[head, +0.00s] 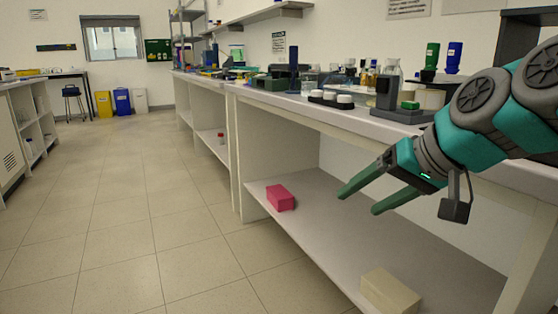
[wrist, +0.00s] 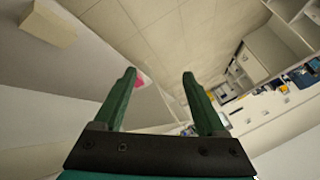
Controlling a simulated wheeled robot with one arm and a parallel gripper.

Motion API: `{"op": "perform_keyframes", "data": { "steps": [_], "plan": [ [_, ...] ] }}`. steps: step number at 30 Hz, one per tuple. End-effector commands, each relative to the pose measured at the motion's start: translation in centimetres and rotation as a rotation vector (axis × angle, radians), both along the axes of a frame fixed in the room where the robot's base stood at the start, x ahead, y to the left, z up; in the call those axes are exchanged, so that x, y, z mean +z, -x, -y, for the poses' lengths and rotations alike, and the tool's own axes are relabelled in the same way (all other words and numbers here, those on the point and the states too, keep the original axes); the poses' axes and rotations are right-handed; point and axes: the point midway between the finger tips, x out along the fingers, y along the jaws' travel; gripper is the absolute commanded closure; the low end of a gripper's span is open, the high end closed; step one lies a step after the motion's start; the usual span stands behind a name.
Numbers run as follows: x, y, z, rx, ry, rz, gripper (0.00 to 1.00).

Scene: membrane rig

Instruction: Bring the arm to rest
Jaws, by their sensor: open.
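My gripper (head: 358,198) is at the right of the head view, in front of the long lab bench (head: 262,102). Its two green fingers are apart with nothing between them, pointing left and slightly down. It hangs below the level of the worktop, in front of the open space above the lower shelf (head: 325,225). In the wrist view the gripper (wrist: 160,75) shows both fingers spread, with the tiled floor beyond them. My teal and grey arm reaches in from the right edge, bent over the bench.
A pink block (head: 280,197) and a beige block (head: 390,292) lie on the lower shelf. The tiled floor (head: 130,215) left of the bench is clear.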

Motion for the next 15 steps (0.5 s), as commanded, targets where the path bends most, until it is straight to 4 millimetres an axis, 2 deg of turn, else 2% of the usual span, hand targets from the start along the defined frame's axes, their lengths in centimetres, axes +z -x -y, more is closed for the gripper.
{"op": "perform_keyframes", "data": {
  "steps": [1,3,6,12,15],
  "plan": [
    [-2.2,1.4,-1.3,0.024,0.045,-0.068,0.27],
    [-5.6,3.4,-2.5,0.049,0.106,-0.152,0.27],
    [-10.3,6.7,-3.3,0.077,0.194,-0.275,0.27],
    [-18.2,14.8,-2.2,0.108,0.364,-0.507,0.27],
    [-20.8,18.4,-1.0,0.113,0.428,-0.603,0.27]
  ]
}}
